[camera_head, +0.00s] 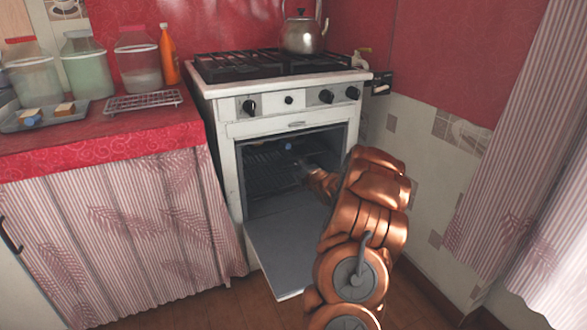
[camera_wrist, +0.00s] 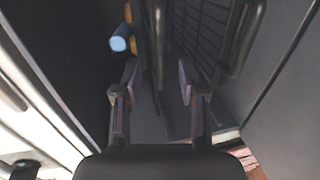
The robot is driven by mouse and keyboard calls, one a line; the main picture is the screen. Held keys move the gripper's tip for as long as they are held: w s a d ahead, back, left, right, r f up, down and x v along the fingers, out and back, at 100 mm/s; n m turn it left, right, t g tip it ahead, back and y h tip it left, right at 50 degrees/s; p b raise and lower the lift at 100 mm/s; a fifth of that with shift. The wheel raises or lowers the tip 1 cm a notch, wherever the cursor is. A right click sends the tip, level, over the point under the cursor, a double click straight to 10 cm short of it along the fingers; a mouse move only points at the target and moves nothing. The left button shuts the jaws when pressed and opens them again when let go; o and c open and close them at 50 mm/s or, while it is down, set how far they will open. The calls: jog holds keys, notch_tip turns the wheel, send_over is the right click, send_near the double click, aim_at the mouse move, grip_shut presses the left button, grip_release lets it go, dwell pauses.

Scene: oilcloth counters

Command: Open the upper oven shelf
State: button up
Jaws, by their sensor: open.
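The oven (camera_head: 228,150) stands under the stove top with its door (camera_head: 290,245) folded down and open. Dark wire shelves (camera_head: 265,178) show inside; their levels are hard to tell apart in the shadow. My gripper (camera_head: 308,174) is inside the oven mouth at the right, at the end of my copper arm. In the wrist view my gripper (camera_wrist: 158,75) has its two fingers apart, with dark shelf bars (camera_wrist: 205,40) ahead of and beside them. Whether a finger touches a bar cannot be told.
A small blue-ended thing (camera_head: 288,146) is in the oven; it also shows left of the fingers in the wrist view (camera_wrist: 119,44). A kettle (camera_head: 303,35) stands on the stove. Left is a red-covered counter (camera_head: 90,140) with jars; right is a wall (camera_head: 415,150).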

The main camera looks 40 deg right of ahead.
aim_at(294, 166)
jog(key=shift+b+x, duration=0.5)
jog(key=shift+x, duration=2.15)
grip_shut()
